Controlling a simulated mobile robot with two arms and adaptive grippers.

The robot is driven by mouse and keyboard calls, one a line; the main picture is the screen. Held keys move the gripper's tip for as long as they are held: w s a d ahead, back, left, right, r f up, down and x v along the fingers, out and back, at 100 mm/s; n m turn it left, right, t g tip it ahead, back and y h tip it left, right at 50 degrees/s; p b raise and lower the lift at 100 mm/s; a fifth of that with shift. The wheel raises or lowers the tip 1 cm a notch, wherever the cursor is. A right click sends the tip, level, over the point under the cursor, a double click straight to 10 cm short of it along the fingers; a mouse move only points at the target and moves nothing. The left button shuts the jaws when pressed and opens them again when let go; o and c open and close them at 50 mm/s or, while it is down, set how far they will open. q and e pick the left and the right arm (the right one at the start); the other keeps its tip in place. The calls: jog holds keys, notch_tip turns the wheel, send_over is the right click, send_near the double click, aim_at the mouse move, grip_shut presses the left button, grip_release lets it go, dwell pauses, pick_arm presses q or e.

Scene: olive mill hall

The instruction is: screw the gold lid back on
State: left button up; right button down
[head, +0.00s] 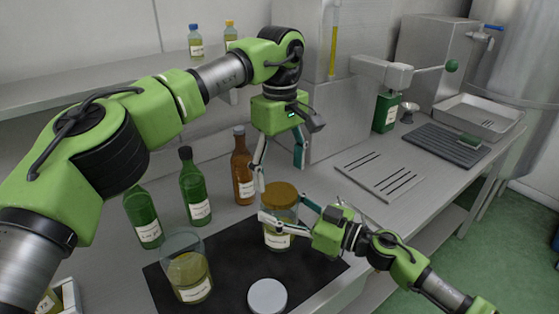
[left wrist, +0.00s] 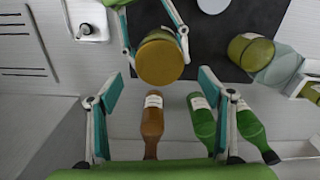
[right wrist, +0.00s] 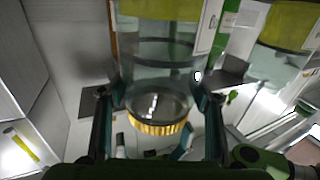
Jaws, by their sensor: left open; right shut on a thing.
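The gold lid (head: 281,194) sits level on top of a glass jar (head: 277,238) with yellowish contents and a white label; how tightly it is seated I cannot tell. The lid also shows in the left wrist view (left wrist: 160,60) and at the jar's mouth in the right wrist view (right wrist: 158,126). My right gripper (head: 284,212) is shut around the upper jar, just below the lid. My left gripper (head: 279,173) is open and empty, pointing down just above the lid. Its fingers show apart in the left wrist view (left wrist: 158,88).
On the dark mat (head: 236,258) stand an open jar (head: 187,274) and a white lid (head: 267,296). Green bottles (head: 195,188) and a brown bottle (head: 242,168) stand behind. A slotted plate (head: 382,175) lies to the right, with bare counter around it.

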aim_at(279, 192)
pick_arm(q)
jog(key=n, duration=0.4)
jog(key=shift+r, duration=0.25)
jog(key=n, duration=0.6)
jog(key=shift+w+r+n, duration=0.15)
jog(key=shift+r+n, duration=0.15)
jog(key=shift+r, duration=0.1)
jog(key=n, duration=0.6)
jog(key=shift+r, duration=0.35)
jog(key=n, duration=0.4)
jog(key=shift+r+n, duration=0.3)
jog(key=shift+f, duration=4.05)
jog(key=shift+w+a, duration=0.1)
jog(key=c, duration=1.1)
